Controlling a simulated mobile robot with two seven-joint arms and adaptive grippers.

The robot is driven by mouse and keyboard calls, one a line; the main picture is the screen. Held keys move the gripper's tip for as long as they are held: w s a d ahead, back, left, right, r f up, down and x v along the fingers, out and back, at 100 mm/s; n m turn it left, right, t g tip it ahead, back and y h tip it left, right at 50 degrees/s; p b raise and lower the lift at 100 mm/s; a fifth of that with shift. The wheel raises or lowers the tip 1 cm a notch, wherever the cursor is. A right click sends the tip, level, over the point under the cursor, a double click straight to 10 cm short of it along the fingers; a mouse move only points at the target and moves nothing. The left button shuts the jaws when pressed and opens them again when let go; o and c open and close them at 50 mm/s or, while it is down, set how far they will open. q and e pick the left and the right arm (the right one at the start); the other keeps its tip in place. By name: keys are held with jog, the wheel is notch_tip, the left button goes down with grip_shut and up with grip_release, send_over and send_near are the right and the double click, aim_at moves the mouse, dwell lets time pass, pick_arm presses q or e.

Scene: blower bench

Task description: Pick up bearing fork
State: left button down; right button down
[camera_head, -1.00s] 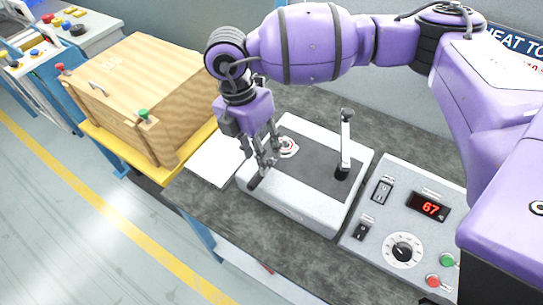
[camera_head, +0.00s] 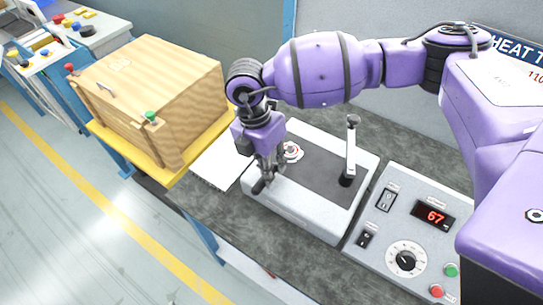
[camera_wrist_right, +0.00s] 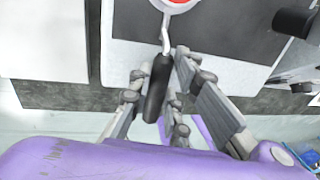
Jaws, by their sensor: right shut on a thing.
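The bearing fork has a black handle (camera_wrist_right: 156,92) and a thin bent metal shank, seen best in the right wrist view. Its far end reaches to a round red and white piece (camera_wrist_right: 176,3), cut off by the top of that view. In the head view the dark handle end (camera_head: 259,187) pokes out below my right gripper (camera_head: 268,174), and the red and white piece (camera_head: 292,152) sits on the grey machine top. My right gripper is shut on the handle, with fingers on both sides of it, low over the machine's left edge. My left gripper is out of view.
A lever (camera_head: 350,150) stands upright on the grey machine (camera_head: 300,208). A control panel (camera_head: 400,225) with a display reading 67 is to its right. A white sheet (camera_head: 218,163) lies to the left, beside a wooden box (camera_head: 150,95). The bench front strip is clear.

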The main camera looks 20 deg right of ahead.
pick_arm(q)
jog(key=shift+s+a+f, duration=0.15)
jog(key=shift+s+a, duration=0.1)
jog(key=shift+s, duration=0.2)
pick_arm(e)
jog(key=shift+r, duration=0.1)
